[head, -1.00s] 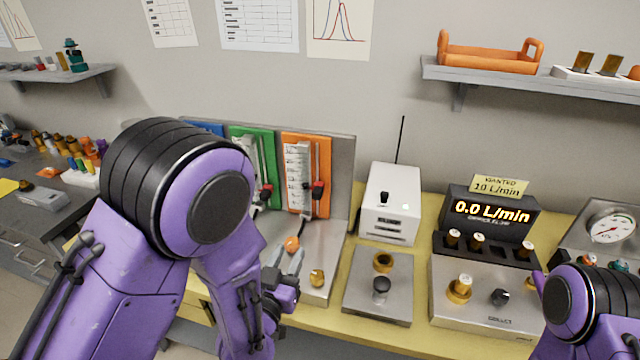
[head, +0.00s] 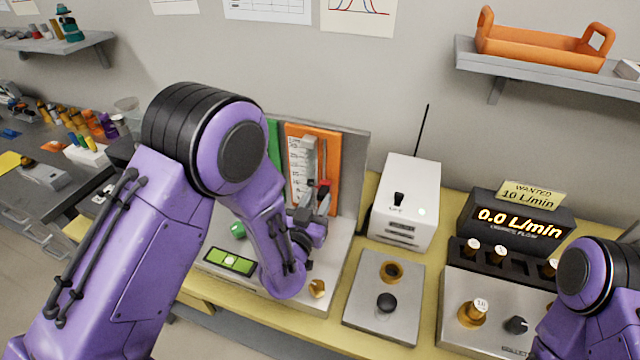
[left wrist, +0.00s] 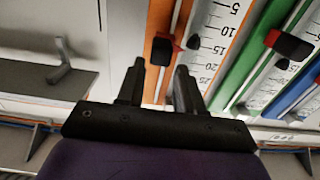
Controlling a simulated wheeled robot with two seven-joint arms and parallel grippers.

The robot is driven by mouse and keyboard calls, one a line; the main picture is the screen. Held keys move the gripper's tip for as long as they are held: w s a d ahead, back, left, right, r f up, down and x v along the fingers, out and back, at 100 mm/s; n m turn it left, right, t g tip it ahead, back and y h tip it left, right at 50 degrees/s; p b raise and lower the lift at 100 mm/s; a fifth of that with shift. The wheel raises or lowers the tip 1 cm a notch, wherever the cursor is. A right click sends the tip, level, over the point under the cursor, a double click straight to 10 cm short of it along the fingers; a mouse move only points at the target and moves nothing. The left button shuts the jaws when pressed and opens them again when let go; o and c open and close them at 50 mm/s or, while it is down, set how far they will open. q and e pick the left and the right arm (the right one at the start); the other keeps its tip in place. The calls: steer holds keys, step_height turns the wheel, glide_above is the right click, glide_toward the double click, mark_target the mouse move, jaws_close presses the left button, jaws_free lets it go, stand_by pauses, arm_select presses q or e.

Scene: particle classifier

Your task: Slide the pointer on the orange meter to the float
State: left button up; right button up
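The orange meter (head: 336,140) stands at the right end of the meter panel, with a white scale and a vertical rail. Its red and black pointer (head: 324,187) sits on the rail; it also shows in the left wrist view (left wrist: 161,50), beyond the fingertips. A small dark piece (left wrist: 193,42) beside the pointer tip may be the float; I cannot tell for sure. My left gripper (head: 318,207) is at the lower part of the meter, just below the pointer. In the left wrist view its fingers (left wrist: 157,75) are apart with nothing between them. My right gripper is out of view.
The green meter (left wrist: 252,75) stands beside the orange one, partly hidden by my left arm in the head view. A white box with an antenna (head: 408,205), a metal plate with a black knob (head: 360,310) and the flow display (head: 515,225) stand to the right.

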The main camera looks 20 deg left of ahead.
mark_target(321, 196)
arm_select(q)
steer(key=w, duration=0.3)
steer(key=shift+w+d+p, duration=0.25)
steer(key=shift+p, duration=0.1)
steer(key=shift+w+f, duration=0.1)
steer(key=shift+w, duration=0.3)
steer(key=shift+s+a, duration=0.1)
jaws_close()
steer(key=shift+f+b, duration=0.2)
steer(key=shift+b, duration=0.35)
steer(key=shift+r, duration=0.1)
jaws_free()
